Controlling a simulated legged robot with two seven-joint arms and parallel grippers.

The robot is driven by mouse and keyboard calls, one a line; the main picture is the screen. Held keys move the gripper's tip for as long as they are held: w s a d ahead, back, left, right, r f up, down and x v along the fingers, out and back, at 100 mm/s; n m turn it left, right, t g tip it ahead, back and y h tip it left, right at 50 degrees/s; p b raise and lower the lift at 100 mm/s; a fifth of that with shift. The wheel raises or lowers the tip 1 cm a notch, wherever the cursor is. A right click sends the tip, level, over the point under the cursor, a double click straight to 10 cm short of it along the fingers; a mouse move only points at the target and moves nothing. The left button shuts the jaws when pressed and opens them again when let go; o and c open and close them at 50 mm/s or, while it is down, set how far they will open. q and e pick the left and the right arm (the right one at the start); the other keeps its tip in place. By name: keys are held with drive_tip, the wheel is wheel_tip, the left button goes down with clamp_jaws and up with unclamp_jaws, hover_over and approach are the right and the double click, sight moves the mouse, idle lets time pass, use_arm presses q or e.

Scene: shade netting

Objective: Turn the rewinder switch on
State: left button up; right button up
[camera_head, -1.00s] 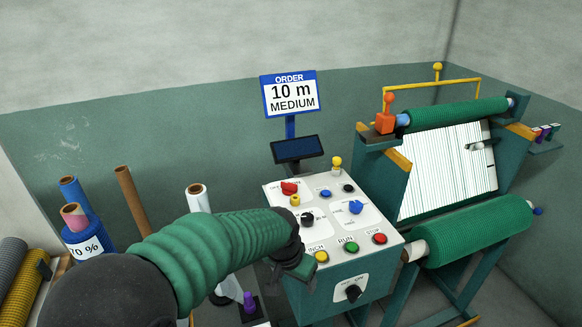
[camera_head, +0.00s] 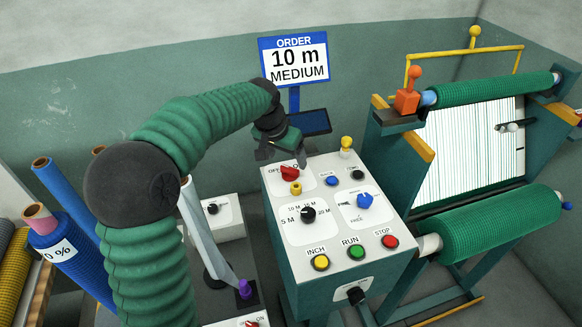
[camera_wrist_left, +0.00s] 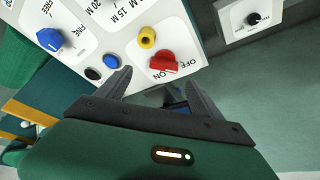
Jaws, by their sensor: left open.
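The rewinder's control box (camera_head: 330,268) stands in the middle of the head view. Its red OFF/ON switch knob (camera_head: 289,173) sits at the far left corner of the top panel. In the left wrist view the red knob (camera_wrist_left: 165,61) lies just beyond my fingertips, beside a yellow knob (camera_wrist_left: 147,38). My left gripper (camera_head: 282,158) is above the panel's far edge, close to the red knob. In the wrist view the left gripper (camera_wrist_left: 158,80) has its fingers spread apart with nothing between them. My right gripper is not in view.
The order sign (camera_head: 294,59) and dark screen (camera_head: 310,122) stand behind the box. Blue, black and selector knobs share the panel, with INCH, RUN and STOP buttons (camera_head: 356,252) in front. The roller frame (camera_head: 432,150) stands at right. Film rolls (camera_head: 68,250) stand at left.

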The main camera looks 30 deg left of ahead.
sight(289, 168)
use_arm(q)
drive_tip(key=x, duration=0.3)
drive_tip(key=a+x, duration=0.1)
drive_tip(key=x, duration=0.3)
drive_tip(key=shift+a, duration=0.25)
drive_tip(key=shift+a+f, duration=0.15)
drive_tip(key=shift+f, duration=0.15)
drive_tip(key=shift+d+f, duration=0.1)
drive_tip(key=shift+d, duration=0.25)
drive_tip(key=shift+w+d, duration=0.2)
drive_tip(key=shift+d, duration=0.15)
drive_tip(key=c, duration=0.5)
drive_tip(key=shift+a, duration=0.35)
drive_tip(key=c, duration=0.5)
drive_tip(key=shift+s, duration=0.1)
drive_tip(key=c, duration=0.4)
drive_tip(key=shift+d, duration=0.1)
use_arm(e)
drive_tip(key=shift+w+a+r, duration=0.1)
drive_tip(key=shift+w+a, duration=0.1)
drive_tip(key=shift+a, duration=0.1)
